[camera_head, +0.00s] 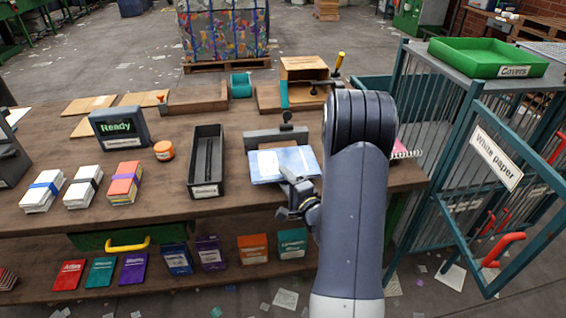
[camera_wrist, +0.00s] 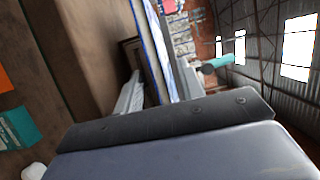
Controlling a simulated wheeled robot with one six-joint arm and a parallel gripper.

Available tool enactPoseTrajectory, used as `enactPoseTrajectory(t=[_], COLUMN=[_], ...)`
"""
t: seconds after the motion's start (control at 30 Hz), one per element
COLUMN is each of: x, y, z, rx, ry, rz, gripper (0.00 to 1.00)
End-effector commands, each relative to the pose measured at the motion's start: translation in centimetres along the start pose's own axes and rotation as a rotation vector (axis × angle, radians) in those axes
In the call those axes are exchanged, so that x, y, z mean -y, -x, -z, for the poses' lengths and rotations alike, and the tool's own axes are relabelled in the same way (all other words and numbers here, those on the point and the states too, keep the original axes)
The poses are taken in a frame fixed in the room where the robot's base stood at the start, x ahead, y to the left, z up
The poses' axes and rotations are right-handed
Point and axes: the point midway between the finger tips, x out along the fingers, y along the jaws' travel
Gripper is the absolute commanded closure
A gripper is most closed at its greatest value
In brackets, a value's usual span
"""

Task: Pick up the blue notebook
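In the wrist view the notebook (camera_wrist: 153,45) is seen edge-on. My gripper (camera_head: 290,196) is at the notebook's front edge, right of its middle. Its fingers look open, one above and one below the notebook's edge, with a gap between them; contact cannot be made out. My arm hides the area just right of the notebook. A darker blue booklet (camera_head: 177,260) stands on the lower shelf.
Teal (camera_head: 292,244) and orange (camera_head: 252,249) booklets stand on the shelf below. A barred cage (camera_head: 440,150) is at right.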

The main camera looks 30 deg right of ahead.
Motion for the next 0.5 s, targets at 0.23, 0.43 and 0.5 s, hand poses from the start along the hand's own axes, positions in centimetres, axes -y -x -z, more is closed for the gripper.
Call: enactPoseTrajectory(t=[0.23,0.43,0.5], x=[-0.03,-0.04,-0.03], y=[-1.35,-1.31,-1.31], z=[0.01,0.01,0.01], rx=[-0.001,-0.001,-0.001], ry=[-0.001,0.000,0.000], rz=[-0.001,-0.001,-0.001], gripper=[0.63,0.68,0.74])
